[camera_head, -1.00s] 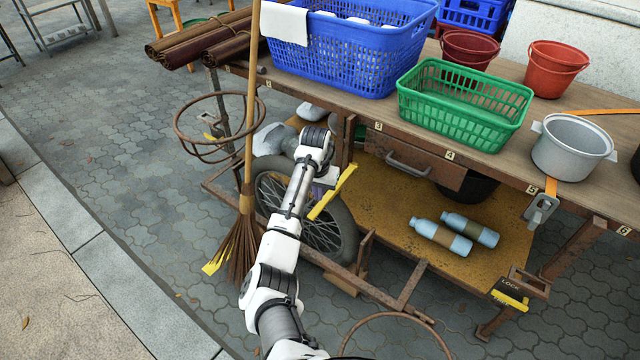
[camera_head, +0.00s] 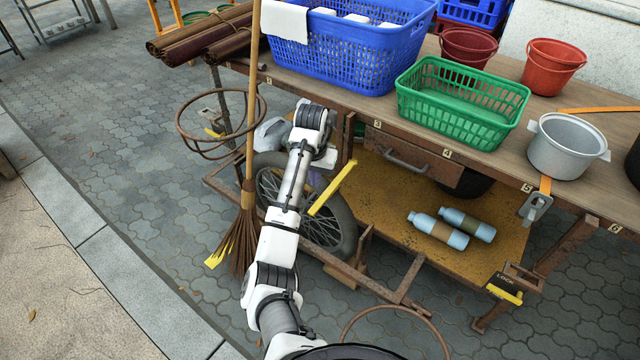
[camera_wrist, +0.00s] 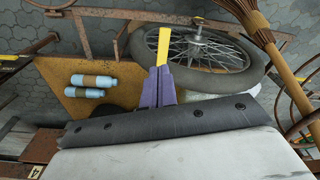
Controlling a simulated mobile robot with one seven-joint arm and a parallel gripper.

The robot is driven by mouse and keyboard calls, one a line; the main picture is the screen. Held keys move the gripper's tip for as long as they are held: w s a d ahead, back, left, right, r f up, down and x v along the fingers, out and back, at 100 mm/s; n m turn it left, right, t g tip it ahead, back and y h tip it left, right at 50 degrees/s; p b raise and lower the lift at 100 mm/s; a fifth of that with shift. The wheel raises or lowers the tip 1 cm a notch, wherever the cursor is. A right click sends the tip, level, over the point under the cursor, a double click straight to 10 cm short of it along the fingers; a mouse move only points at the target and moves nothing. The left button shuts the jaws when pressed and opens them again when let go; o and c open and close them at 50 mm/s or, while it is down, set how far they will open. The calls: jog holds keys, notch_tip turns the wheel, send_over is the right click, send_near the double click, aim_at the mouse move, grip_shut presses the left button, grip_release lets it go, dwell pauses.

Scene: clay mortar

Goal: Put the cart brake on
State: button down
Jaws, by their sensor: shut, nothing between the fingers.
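The cart (camera_head: 395,262) stands with its spoked wheel (camera_head: 338,232) below the wooden top. A yellow lever (camera_head: 332,188) slants in front of the wheel; it also shows in the wrist view (camera_wrist: 164,44). My gripper (camera_wrist: 159,68), with purple fingers, is shut and empty. Its tips are right at the lever's near end in the wrist view; I cannot tell whether they touch. In the head view my arm mostly hides the gripper. A second yellow-edged part, a plate marked LOCK (camera_head: 505,286), is at the cart's lower right, away from my gripper.
A broom (camera_head: 240,240) leans left of the wheel beside a rusty ring (camera_head: 218,112). Two bottles (camera_head: 440,232) lie on the lower shelf. A blue basket (camera_head: 345,55), green basket (camera_head: 460,105) and grey pot (camera_head: 565,150) stand on top. Paving at left is open.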

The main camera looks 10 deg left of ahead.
notch_tip(320, 180, up, 7)
jog(key=p, duration=0.2)
jog(key=shift+s, duration=0.35)
jog(key=shift+f, duration=0.1)
